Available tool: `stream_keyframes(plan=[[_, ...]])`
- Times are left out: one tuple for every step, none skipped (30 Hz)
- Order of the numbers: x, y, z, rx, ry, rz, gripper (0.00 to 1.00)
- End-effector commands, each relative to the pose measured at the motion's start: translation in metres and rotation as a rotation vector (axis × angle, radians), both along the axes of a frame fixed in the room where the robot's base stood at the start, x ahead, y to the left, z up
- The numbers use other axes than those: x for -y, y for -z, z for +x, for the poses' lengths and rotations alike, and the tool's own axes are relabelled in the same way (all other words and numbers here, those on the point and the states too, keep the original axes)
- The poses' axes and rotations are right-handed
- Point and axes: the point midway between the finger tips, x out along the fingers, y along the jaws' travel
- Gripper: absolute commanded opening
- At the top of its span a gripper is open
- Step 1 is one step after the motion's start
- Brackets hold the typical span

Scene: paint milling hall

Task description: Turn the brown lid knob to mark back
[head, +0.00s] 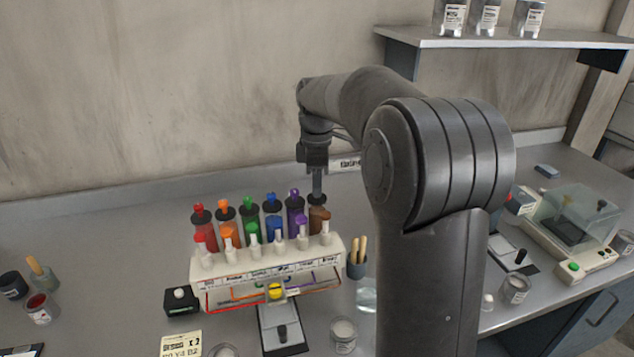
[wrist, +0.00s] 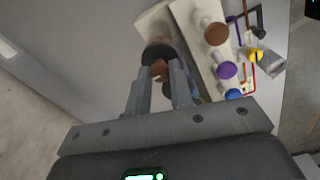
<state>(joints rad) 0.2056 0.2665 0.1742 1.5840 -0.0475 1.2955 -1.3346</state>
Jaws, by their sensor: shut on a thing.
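The brown lid knob (wrist: 159,70) sits on the dark round lid (wrist: 157,50) of the canister at the right end of the colour row. In the head view that brown canister (head: 318,221) stands below my gripper (head: 317,190), which reaches down from above and hides the knob. In the wrist view my gripper (wrist: 160,78) has one finger on each side of the knob and is shut on it. The marks around the lid are too small or hidden to read.
Red, orange, green, blue and purple canisters (head: 294,215) stand left of it on the white dispenser (head: 200,270). White-stemmed taps line its front. A cup with wooden sticks (head: 357,266) stands close on the right. The wall is behind.

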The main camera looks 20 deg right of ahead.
Motion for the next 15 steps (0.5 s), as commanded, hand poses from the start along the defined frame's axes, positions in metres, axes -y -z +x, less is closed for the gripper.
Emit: stream_keyframes(plan=[[-0.0008, -0.0009, 0.0006, 0.003, -0.001, 0.000, 0.00], [-0.0008, -0.0009, 0.0006, 0.003, -0.001, 0.000, 0.00], [-0.0008, -0.0009, 0.0006, 0.003, -0.001, 0.000, 0.21], [-0.0008, -0.0009, 0.0006, 0.003, -0.001, 0.000, 0.23], [-0.0008, -0.0009, 0.0006, 0.003, -0.001, 0.000, 0.26], [-0.0007, -0.0008, 0.0005, 0.003, 0.000, 0.000, 0.29], [-0.0006, -0.0007, 0.0005, 0.002, 0.000, 0.000, 0.32], [-0.0006, -0.0006, 0.0005, 0.002, 0.000, 0.000, 0.34], [-0.0005, -0.0005, 0.0003, 0.002, 0.000, 0.000, 0.37], [-0.0004, -0.0005, 0.0003, 0.001, 0.000, 0.001, 0.40], [-0.0004, -0.0004, 0.0003, 0.001, 0.000, 0.001, 0.42], [-0.0004, -0.0004, 0.0002, 0.001, 0.000, 0.001, 0.42], [-0.0004, -0.0003, 0.0002, 0.001, 0.001, 0.000, 0.42], [-0.0003, -0.0003, 0.0002, 0.001, 0.001, 0.000, 0.42], [-0.0003, -0.0002, 0.0002, 0.001, 0.001, 0.000, 0.42]])
